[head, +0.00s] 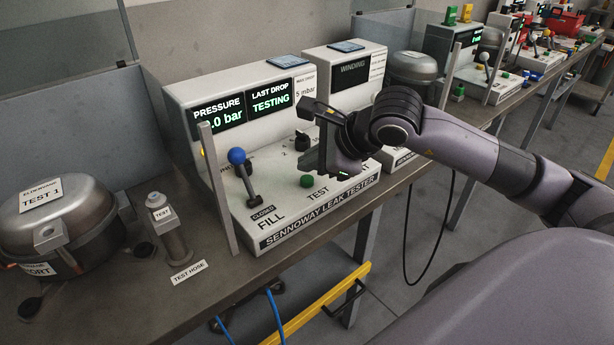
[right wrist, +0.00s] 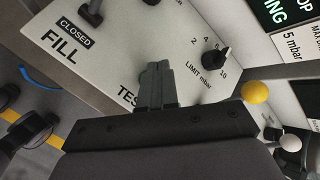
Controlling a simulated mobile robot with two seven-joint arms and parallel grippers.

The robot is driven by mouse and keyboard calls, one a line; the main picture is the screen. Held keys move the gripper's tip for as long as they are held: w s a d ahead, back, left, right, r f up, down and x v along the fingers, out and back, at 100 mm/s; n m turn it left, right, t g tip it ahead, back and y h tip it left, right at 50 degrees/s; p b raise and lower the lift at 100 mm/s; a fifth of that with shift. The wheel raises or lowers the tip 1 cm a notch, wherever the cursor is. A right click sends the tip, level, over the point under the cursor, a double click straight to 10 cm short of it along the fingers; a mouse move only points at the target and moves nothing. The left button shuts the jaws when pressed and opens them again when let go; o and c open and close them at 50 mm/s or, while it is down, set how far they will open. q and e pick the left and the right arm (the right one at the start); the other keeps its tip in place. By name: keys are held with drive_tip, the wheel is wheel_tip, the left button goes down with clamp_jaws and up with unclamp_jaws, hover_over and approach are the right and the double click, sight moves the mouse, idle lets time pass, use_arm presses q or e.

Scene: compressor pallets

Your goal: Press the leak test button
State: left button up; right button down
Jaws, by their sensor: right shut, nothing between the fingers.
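The leak tester (head: 275,150) is a white console with a sloped panel and lit displays reading "LAST DROP TESTING" and a pressure in bar. A green button (head: 306,181) sits on the panel beside the "TEST" label. My right gripper (head: 311,163) is shut and empty, just above the panel close to the green button. I cannot tell whether it touches. My left gripper is not in view.
A blue-knobbed fill lever (head: 237,157), labelled closed, and a post (head: 217,190) stand left of the button. The limit dial (right wrist: 217,57) is near the fingers. A compressor (head: 62,215) and a test hose fitting (head: 168,230) are on the bench's left. The winding tester (head: 345,68) stands right.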

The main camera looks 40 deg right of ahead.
sight(311, 181)
drive_tip(key=shift+r+p, duration=1.45)
drive_tip(key=shift+r, duration=1.1)
drive_tip(key=shift+f, duration=0.15)
